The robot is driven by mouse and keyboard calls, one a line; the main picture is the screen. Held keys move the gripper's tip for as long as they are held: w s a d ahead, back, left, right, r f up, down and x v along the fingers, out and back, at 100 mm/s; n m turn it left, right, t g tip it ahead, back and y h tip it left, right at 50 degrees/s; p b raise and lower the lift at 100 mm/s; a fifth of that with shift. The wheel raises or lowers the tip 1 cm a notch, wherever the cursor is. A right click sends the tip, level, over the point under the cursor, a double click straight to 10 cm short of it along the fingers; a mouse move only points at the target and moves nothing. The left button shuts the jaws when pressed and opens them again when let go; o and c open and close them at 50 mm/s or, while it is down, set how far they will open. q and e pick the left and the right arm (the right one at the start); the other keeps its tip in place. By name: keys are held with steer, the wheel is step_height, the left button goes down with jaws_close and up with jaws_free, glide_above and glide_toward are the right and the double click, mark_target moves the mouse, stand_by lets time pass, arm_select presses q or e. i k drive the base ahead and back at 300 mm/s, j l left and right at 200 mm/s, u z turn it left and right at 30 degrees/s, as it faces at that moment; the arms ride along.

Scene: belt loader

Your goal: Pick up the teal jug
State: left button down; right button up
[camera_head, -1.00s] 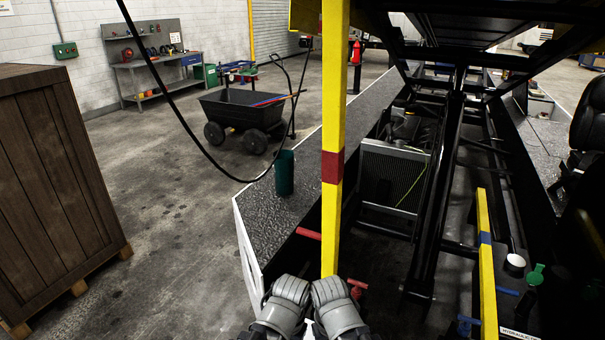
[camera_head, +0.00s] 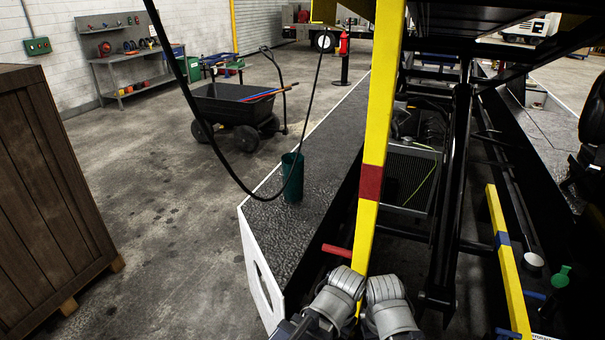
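The teal jug (camera_head: 291,180) looks like a dark teal upright cylinder. It stands on the dark textured top of the loader's side deck (camera_head: 276,226), near its left edge. A black hose hangs down in front of it and crosses its upper part. My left gripper (camera_head: 344,284) and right gripper (camera_head: 384,291) are close together at the bottom centre, below and right of the jug and well apart from it. Their fingertips are not clear, so I cannot tell whether they are open or shut.
A yellow post (camera_head: 377,130) with a red band rises just beyond my grippers, right of the jug. A wooden crate (camera_head: 45,180) stands at left. A black cart (camera_head: 236,108) stands behind. A green-topped item (camera_head: 561,278) is at lower right.

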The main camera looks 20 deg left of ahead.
mark_target(293, 192)
steer(key=i+j, duration=0.15)
steer(key=j, duration=0.25)
steer(key=i+j+z, duration=0.15)
steer(key=j, duration=0.2)
steer(key=i+j, duration=0.1)
steer(key=j, duration=0.3)
steer(key=i+j+z, duration=0.15)
steer(key=j, duration=0.65)
steer(key=i+j, duration=0.15)
steer(key=j, duration=0.3)
steer(key=i+j, duration=0.1)
steer(key=j, duration=0.4)
steer(key=i+j, duration=0.15)
steer(key=j, duration=0.3)
steer(key=i+j, duration=0.1)
steer(key=j, duration=0.35)
steer(key=i+j+z, duration=0.1)
steer(key=j, duration=0.4)
steer(key=i, duration=0.05)
